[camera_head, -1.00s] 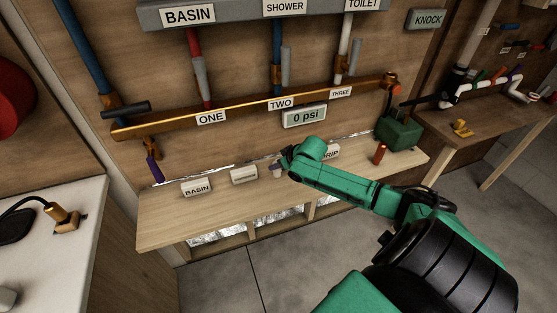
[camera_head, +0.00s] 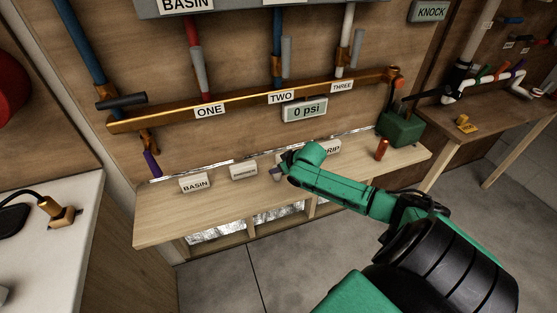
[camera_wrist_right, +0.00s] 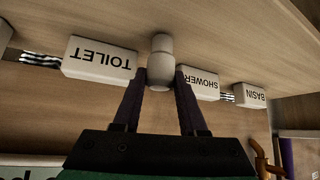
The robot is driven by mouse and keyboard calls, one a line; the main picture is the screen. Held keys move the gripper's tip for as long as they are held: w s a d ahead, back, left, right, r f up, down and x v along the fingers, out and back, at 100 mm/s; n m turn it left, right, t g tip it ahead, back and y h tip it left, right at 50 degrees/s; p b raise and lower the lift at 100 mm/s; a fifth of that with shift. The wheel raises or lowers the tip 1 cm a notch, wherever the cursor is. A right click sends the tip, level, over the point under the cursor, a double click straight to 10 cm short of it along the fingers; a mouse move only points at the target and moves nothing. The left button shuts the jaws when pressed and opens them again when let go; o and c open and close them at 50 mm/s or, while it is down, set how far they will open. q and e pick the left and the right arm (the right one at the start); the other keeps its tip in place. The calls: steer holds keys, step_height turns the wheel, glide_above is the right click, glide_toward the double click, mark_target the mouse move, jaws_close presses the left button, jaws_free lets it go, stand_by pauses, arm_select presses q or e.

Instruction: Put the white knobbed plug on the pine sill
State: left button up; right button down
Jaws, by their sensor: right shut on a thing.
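The white knobbed plug (camera_wrist_right: 160,62) is between the two fingertips of my right gripper (camera_wrist_right: 161,78) in the right wrist view, which shows the scene upside down. My right gripper is shut on it. In the head view the plug (camera_head: 276,173) is a small pale shape at the end of my green right arm, partly hidden by the gripper (camera_head: 283,166). The pine sill (camera_head: 165,217) is the long pale wooden board under the pipes. The plug is over its middle; I cannot tell whether it touches the wood. My left gripper is not in view.
Label blocks stand along the sill's back, including BASIN (camera_head: 195,183), SHOWER (camera_head: 243,171) and TOILET (camera_wrist_right: 100,59). A red-brown cylinder (camera_head: 382,149) and a green box (camera_head: 401,129) are at the right. The sill's front left is clear.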

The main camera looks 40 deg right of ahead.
steer(key=shift+f, duration=0.25)
steer(key=shift+c, duration=1.9)
jaws_free()
steer(key=p+v, duration=0.4)
steer(key=v, duration=1)
steer(key=shift+s+r, duration=0.15)
steer(key=shift+s, duration=0.1)
steer(key=shift+w, duration=0.1)
